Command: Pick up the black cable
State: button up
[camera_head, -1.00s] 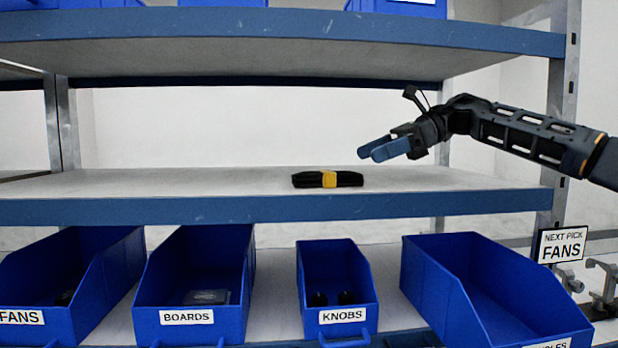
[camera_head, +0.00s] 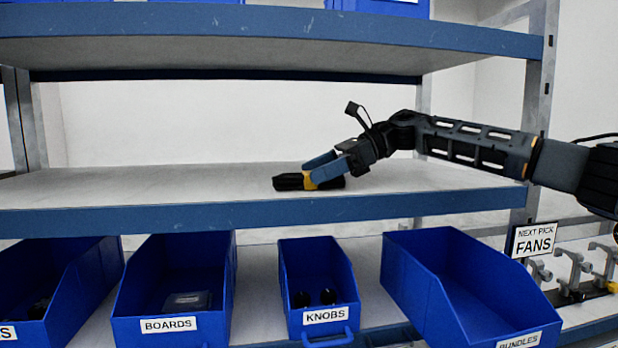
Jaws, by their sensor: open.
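The black cable (camera_head: 289,182) is a coiled black bundle with a yellow band around its middle. It lies on the middle shelf (camera_head: 160,183), close to the front edge. My gripper (camera_head: 316,172) has its blue fingers at the bundle, over the yellow band and the right part, which they partly hide. The fingers are open. I cannot tell whether they touch the bundle.
Blue bins stand on the lower shelf, among them the boards bin (camera_head: 176,290), the knobs bin (camera_head: 318,290) and a bundles bin (camera_head: 470,290). A "NEXT PICK FANS" sign (camera_head: 534,240) is at the right. The upper shelf (camera_head: 270,50) hangs above. The middle shelf is otherwise clear.

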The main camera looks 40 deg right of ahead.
jog(key=c, duration=1.2)
jog(key=shift+c, duration=0.5)
jog(key=shift+r, duration=0.15)
